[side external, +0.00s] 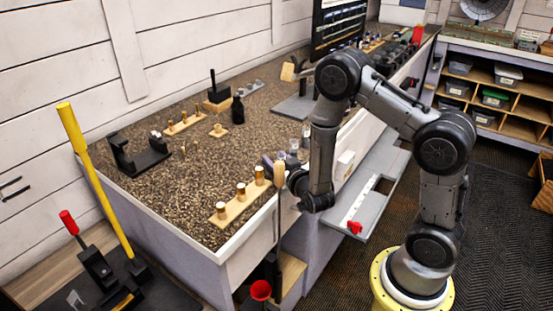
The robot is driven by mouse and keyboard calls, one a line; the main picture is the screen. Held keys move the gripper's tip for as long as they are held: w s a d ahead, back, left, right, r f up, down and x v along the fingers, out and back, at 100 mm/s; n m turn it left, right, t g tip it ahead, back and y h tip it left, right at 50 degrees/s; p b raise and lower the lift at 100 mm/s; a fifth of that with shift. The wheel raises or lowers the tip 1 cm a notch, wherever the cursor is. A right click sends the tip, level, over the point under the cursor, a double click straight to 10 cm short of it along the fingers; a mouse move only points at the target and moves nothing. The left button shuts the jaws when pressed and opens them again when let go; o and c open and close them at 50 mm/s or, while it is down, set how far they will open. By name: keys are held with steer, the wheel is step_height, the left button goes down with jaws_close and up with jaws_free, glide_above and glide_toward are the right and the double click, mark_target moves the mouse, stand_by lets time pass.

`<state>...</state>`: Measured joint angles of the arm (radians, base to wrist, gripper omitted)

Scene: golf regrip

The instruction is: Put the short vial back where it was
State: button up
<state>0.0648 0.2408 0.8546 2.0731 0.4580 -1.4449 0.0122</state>
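A wooden strip (236,211) lies near the front edge of the speckled worktop and carries several upright gold-topped vials, one of them a vial (241,189) in the middle. A second wooden strip (184,124) with smaller upright pieces lies farther back, beside a small wooden block (218,134) with one piece on it. Which of these is the short vial I cannot tell. My gripper (283,176) is just right of the front strip, at the worktop's edge. Its fingers are small and partly hidden, so whether they hold anything is unclear.
A tan-topped upright post (279,174) stands by the worktop edge, close to my gripper. A dark bottle (238,110) and a black cradle (138,155) stand farther back. A yellow shaft (95,180) leans at the left.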

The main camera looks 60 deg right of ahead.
steer(key=shift+r, duration=0.15)
steer(key=shift+s+a+r, duration=0.1)
steer(key=shift+s+a, duration=0.05)
steer(key=shift+s, duration=0.05)
steer(key=v, duration=1.1)
steer(key=shift+s, duration=0.25)
